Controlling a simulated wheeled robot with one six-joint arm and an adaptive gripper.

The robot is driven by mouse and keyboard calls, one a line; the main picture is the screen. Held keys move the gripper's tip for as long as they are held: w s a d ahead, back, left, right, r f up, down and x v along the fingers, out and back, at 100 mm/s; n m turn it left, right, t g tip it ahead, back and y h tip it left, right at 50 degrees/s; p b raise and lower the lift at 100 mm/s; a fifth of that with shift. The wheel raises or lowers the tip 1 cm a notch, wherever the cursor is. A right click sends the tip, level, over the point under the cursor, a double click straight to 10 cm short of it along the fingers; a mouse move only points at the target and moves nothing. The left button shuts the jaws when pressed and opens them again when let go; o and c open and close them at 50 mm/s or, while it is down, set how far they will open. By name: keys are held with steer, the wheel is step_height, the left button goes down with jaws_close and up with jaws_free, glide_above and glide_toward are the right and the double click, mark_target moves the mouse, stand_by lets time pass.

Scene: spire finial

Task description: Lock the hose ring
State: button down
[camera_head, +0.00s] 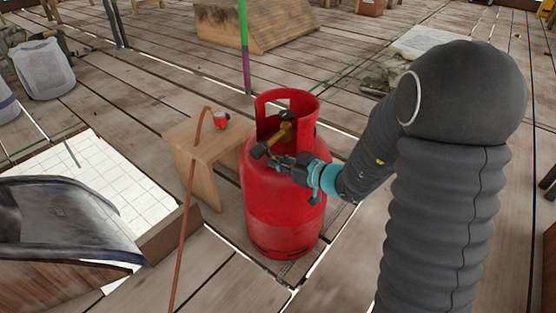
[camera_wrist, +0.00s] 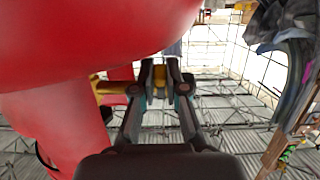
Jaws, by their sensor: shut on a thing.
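A red gas cylinder (camera_head: 270,205) stands upright on the planks, with a brass valve (camera_head: 285,132) inside its collar. My gripper (camera_head: 266,152) reaches in from the right, at the front of the valve. In the wrist view my gripper (camera_wrist: 160,78) is shut on a small brass-coloured part (camera_wrist: 159,74) between its fingertips. The cylinder's red body fills the upper left of that view. An orange-brown hose (camera_head: 185,215) arches over a wooden stool (camera_head: 205,145), beside a red fitting (camera_head: 221,119) with a pale part. I cannot make out a separate hose ring.
The wooden stool stands close to the cylinder's left. A white gridded sheet (camera_head: 105,180) and a dark curved object (camera_head: 65,225) lie at left. A green-and-purple pole (camera_head: 244,45) rises behind the cylinder. A wooden ramp-like block (camera_head: 255,22) stands at the back.

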steer(key=shift+w, duration=0.1)
stand_by(0.3)
steer(key=c, duration=1.2)
jaws_free()
steer(key=shift+a, duration=0.1)
steer(key=v, duration=1.2)
steer(key=shift+f, duration=0.4)
